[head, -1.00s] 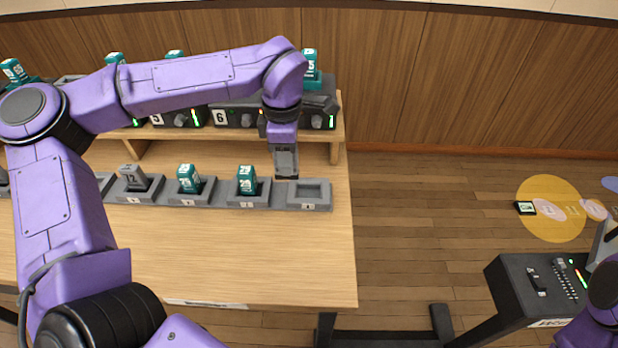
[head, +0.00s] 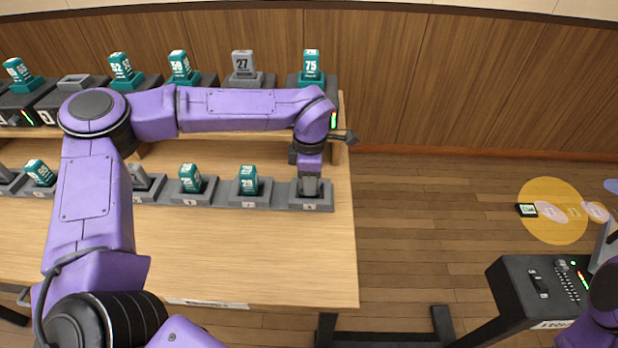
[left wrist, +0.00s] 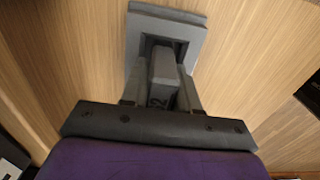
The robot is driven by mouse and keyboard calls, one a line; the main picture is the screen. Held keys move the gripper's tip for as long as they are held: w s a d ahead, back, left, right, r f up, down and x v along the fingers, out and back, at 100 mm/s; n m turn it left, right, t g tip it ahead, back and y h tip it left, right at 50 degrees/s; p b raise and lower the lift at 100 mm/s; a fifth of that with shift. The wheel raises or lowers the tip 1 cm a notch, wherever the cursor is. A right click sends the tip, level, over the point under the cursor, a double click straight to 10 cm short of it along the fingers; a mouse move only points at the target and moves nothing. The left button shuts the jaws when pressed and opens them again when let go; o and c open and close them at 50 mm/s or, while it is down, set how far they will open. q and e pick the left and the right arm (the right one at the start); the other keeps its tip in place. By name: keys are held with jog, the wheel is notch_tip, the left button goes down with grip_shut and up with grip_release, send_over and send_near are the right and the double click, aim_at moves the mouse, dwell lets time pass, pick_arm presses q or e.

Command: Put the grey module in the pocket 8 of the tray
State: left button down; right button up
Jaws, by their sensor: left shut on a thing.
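My left gripper (head: 310,188) is shut on a grey module (left wrist: 164,68) at the right end of the tray (head: 270,197). In the left wrist view the module stands between the fingers, and its far end is within the square opening of the end pocket (left wrist: 152,22). I cannot tell whether it touches the pocket floor. In the head view this pocket (head: 322,205) has a label too small to read surely. The fingers hide most of the module there. My right gripper is out of view.
Teal modules (head: 190,178) and (head: 248,180) stand in the pockets to the left, with another grey module (head: 139,177) beyond them. The shelf behind holds teal modules and grey module 27 (head: 243,65). The table front (head: 250,260) is clear.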

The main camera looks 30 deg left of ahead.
pick_arm(q)
jog(key=c, duration=0.8)
grip_release()
jog(key=shift+c, duration=0.2)
notch_tip(320, 180, up, 12)
jog(key=shift+r+p, duration=0.2)
jog(key=shift+p, duration=0.1)
